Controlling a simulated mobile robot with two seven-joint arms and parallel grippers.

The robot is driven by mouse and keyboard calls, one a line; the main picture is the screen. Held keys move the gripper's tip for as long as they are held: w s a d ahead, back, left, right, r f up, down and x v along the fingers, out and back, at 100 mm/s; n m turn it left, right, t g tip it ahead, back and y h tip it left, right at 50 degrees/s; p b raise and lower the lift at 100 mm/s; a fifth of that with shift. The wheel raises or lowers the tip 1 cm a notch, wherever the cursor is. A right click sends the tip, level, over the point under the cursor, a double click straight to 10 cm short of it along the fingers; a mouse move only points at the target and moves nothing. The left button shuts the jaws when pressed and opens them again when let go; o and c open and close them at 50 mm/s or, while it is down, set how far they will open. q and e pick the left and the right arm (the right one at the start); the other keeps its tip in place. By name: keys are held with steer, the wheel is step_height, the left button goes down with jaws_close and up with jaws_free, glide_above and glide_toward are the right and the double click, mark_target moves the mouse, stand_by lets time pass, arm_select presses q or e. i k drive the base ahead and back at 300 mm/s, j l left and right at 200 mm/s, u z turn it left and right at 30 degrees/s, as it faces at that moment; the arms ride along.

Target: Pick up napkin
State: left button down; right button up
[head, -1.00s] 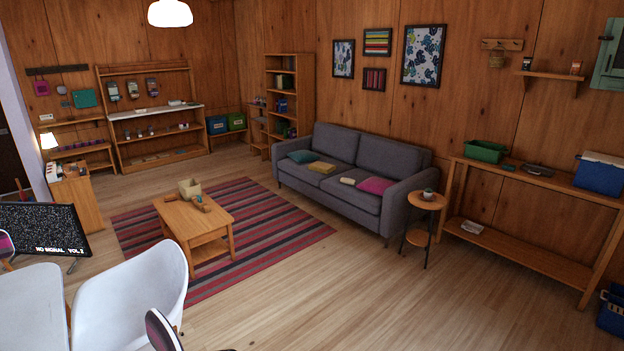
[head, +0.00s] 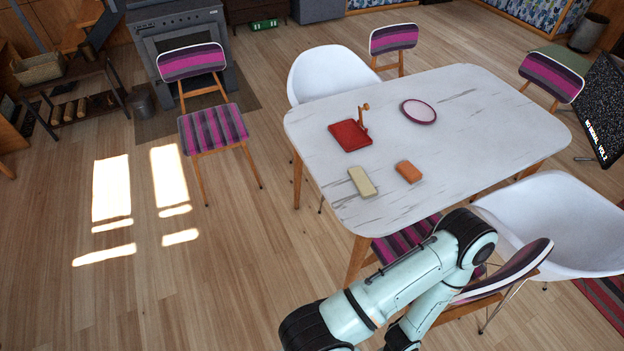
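The white marble-patterned table (head: 480,120) stands in the middle of the head view. On it lie a red flat square item (head: 348,136) with a small wooden post at its edge, a beige rounded block-like item (head: 362,181) and a small orange one (head: 408,172). I cannot tell for sure which of these is the napkin. One of my arms is bent at the lower middle, in front of the near table edge. Neither of my grippers shows.
A purple-rimmed round plate (head: 418,112) lies on the table. White chairs (head: 560,222) and striped chairs (head: 214,128) stand around it. A dark stove (head: 182,50) is at the back left. The wooden floor (head: 120,290) at left is free.

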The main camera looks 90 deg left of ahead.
mark_target(365, 189)
steer(key=u, duration=1.85)
